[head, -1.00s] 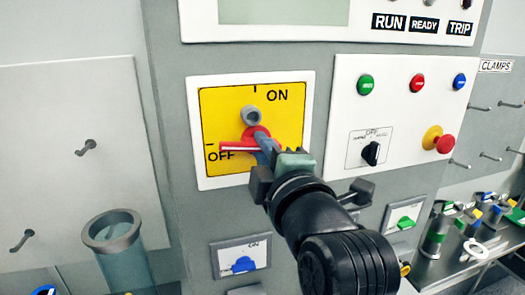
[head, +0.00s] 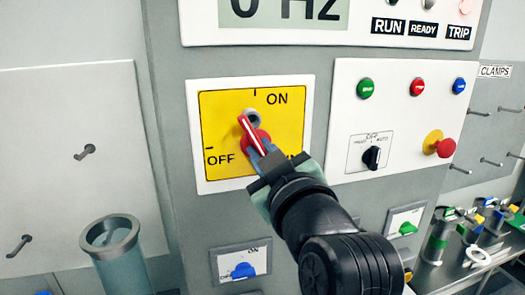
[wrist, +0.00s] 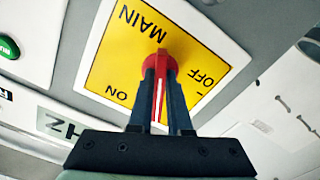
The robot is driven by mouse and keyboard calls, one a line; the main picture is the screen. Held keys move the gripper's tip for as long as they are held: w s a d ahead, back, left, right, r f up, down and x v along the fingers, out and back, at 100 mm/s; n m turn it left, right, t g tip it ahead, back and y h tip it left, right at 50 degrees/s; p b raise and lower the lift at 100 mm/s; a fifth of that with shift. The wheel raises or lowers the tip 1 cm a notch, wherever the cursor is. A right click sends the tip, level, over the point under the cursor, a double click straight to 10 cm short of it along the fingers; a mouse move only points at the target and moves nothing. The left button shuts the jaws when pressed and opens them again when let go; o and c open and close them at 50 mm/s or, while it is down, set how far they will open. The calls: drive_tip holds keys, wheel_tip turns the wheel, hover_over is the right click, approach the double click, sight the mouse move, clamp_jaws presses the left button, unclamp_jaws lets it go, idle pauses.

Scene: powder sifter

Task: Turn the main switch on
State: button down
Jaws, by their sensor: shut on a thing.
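The main switch is a red rotary handle (head: 251,130) with a white line, on a yellow plate (head: 222,110) marked ON and OFF. The handle points up and slightly left, near the ON tick at the plate's top. My gripper (head: 263,152) is shut on the handle, and its fingers hide part of the red hub. In the wrist view my gripper's two dark fingers (wrist: 160,95) lie on both sides of the red handle (wrist: 159,88), and the plate (wrist: 112,60) reads MAIN, ON and OFF upside down.
A display (head: 285,10) above reads 0 Hz. To the right, a white panel (head: 340,105) bears green, red and blue buttons, a black selector (head: 371,157) and a red emergency knob (head: 446,147). A blue switch (head: 243,270) sits below. A clear cylinder (head: 118,265) stands lower left.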

drive_tip(key=m+p, duration=0.1)
drive_tip(key=m, duration=0.4)
drive_tip(key=shift+f+m, duration=0.1)
drive_tip(key=shift+m, duration=0.3)
idle(0.4)
drive_tip(key=c, duration=1.1)
unclamp_jaws()
drive_tip(key=shift+c, duration=0.2)
drive_tip(key=b+v, duration=0.4)
drive_tip(key=v, duration=0.9)
drive_tip(key=shift+b, duration=0.4)
